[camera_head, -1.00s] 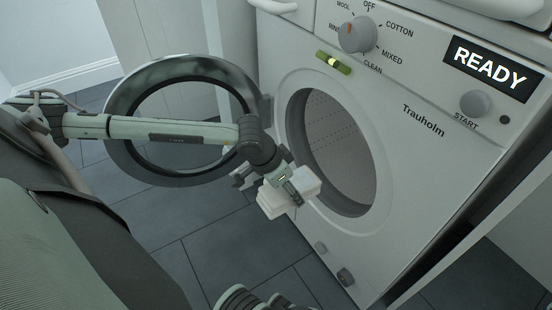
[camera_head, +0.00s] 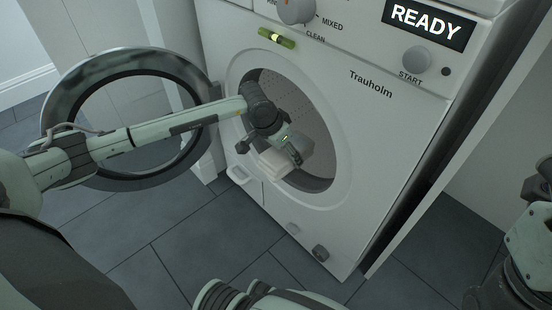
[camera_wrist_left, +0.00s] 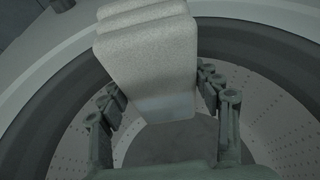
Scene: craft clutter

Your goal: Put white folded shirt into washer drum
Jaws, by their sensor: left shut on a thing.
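The white folded shirt (camera_head: 272,163) is a small pale folded block at the washer's round opening. My left gripper (camera_head: 275,152) is shut on it. The washer drum (camera_head: 316,130), grey with small holes, shows behind and to the right of the gripper. In the left wrist view the shirt (camera_wrist_left: 150,50) sits between the two fingers of my left gripper (camera_wrist_left: 160,100), with the perforated drum (camera_wrist_left: 275,110) and dark opening ring behind. I cannot tell exactly how far the shirt is past the rim.
The washer's round door (camera_head: 58,98) stands open at the left, with my left arm passing in front of it. The white washer front (camera_head: 390,130) carries a READY display (camera_head: 430,24). The dark tiled floor (camera_head: 190,255) is clear in front.

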